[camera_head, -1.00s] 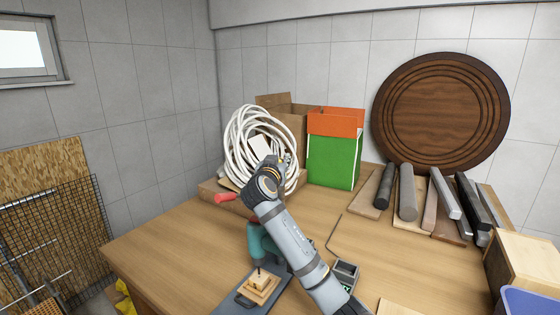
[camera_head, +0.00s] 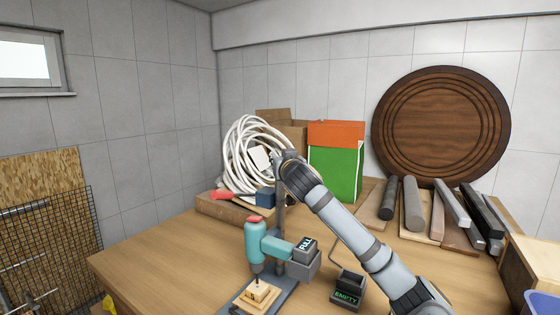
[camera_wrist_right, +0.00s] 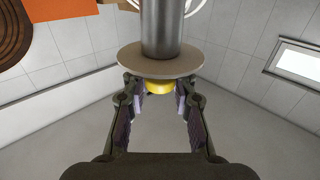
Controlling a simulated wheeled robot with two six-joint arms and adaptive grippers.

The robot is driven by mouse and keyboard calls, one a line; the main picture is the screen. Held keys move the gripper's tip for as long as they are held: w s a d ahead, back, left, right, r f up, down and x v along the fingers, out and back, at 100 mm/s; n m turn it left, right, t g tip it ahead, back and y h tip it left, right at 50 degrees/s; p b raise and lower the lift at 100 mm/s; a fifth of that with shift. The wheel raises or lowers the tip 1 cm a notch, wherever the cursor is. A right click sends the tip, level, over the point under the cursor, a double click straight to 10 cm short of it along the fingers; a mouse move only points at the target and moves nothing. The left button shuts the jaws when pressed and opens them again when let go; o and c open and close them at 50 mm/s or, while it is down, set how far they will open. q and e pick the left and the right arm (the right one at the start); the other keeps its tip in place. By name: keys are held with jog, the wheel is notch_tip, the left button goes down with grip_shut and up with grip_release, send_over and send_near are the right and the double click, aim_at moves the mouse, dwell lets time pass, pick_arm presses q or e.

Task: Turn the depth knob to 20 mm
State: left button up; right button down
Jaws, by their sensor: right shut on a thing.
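The teal drill (camera_head: 257,241) stands upright on a stand over a small wooden workpiece (camera_head: 257,293). The stand's grey column (camera_head: 281,205) rises behind it to my right gripper (camera_head: 285,165). In the right wrist view, which looks upside down, a metal column (camera_wrist_right: 163,28) ends in a beige disc (camera_wrist_right: 160,61) with a yellow knob (camera_wrist_right: 160,88) beyond it. The fingers of my right gripper (camera_wrist_right: 160,92) are shut on the yellow knob, one on each side. No scale or number is legible on the disc. My left gripper is not in view.
A holder marked FULL (camera_head: 304,246) is beside the drill, and one marked EMPTY (camera_head: 347,292) stands to its right. A coiled white hose (camera_head: 240,160) and a green-orange box (camera_head: 335,170) stand behind. Dark bars (camera_head: 413,205) lie at right. The table's left part is clear.

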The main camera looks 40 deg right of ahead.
dwell(0.8)
jog(key=c, duration=1.1)
grip_release()
jog(key=shift+o, duration=0.2)
jog(key=shift+r, duration=0.1)
notch_tip(320, 180, up, 10)
jog(key=shift+f, duration=0.1)
